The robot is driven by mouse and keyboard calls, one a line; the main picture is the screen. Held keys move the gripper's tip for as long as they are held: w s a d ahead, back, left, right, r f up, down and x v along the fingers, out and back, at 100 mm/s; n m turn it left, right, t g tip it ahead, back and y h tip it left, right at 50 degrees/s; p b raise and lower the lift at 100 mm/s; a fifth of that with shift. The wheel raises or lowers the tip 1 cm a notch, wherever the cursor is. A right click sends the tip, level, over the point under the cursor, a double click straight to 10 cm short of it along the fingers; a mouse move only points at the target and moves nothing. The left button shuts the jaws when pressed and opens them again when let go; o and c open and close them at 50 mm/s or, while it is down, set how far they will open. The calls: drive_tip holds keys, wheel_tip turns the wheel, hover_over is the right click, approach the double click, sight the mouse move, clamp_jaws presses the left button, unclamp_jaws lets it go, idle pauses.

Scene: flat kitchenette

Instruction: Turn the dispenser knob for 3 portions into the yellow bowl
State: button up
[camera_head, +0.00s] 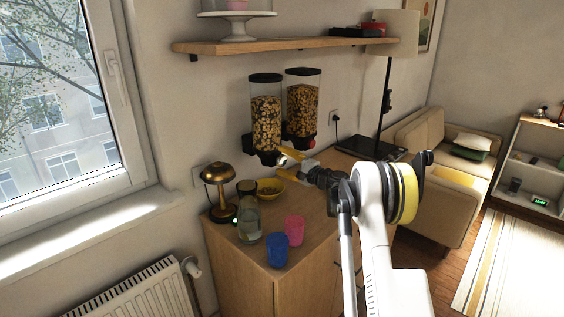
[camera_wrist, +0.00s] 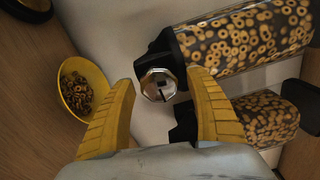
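Two clear cereal dispensers with black caps hang on the wall, the left one (camera_head: 266,115) and the right one (camera_head: 302,105), both filled with ring cereal. In the wrist view, a silvery faceted knob (camera_wrist: 158,85) sits on the black outlet of the nearer dispenser (camera_wrist: 245,38). My gripper (camera_head: 281,162) is at the left dispenser's outlet. In the wrist view my gripper (camera_wrist: 163,84) is open, its yellow fingers on either side of the knob with gaps. The yellow bowl (camera_head: 262,193) stands on the counter below. In the wrist view the bowl (camera_wrist: 99,75) holds some cereal rings.
A brass lamp (camera_head: 214,174), a glass jar (camera_head: 248,222), a blue cup (camera_head: 277,250) and a pink cup (camera_head: 294,230) stand on the wooden counter (camera_head: 248,262). A wooden shelf (camera_head: 290,44) hangs above the dispensers. A tall lamp (camera_head: 389,85) stands to the right.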

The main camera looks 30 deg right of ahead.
drive_tip(key=v, duration=1.2)
idle(0.4)
